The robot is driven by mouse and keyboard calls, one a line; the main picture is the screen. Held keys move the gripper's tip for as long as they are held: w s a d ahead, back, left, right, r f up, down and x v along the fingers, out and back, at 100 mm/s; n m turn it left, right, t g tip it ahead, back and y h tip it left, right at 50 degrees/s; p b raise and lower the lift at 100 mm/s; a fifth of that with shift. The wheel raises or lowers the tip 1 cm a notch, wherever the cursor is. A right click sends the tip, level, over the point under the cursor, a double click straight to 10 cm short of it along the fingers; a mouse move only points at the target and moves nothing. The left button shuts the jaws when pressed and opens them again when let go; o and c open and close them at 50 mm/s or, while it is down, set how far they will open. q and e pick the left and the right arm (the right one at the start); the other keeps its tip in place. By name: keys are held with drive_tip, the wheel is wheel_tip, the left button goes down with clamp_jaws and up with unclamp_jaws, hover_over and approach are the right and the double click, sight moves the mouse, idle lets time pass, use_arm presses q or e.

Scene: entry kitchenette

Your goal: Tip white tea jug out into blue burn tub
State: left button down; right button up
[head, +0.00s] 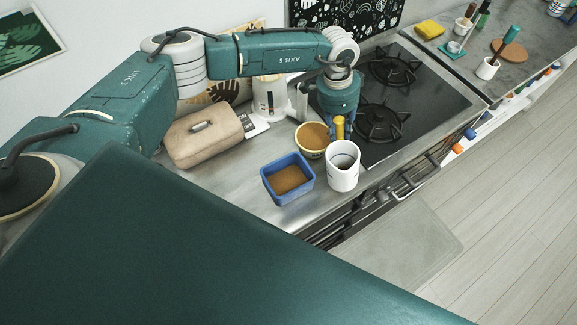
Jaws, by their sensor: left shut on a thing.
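The white tea jug (343,172) is upright at the counter's front edge, just right of the blue burn tub (288,196). Whether its base touches the counter is hard to tell. The blue tub is rectangular, with brown contents low inside. My left gripper (340,132) points down behind the jug's rim. It is shut around a yellow upright piece that looks like the jug's handle; the exact contact is partly hidden. My right gripper is not in view.
A yellow-rimmed bowl (312,138) of brown contents stands close behind the tub and jug. A black gas hob (400,100) lies to the right. Bare steel counter (235,182) lies left of the tub.

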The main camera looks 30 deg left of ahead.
sight(341, 119)
use_arm(q)
drive_tip(key=shift+s+a, duration=0.15)
drive_tip(key=shift+a, duration=0.05)
drive_tip(key=shift+d, duration=0.1)
drive_tip(key=shift+r, duration=3.05)
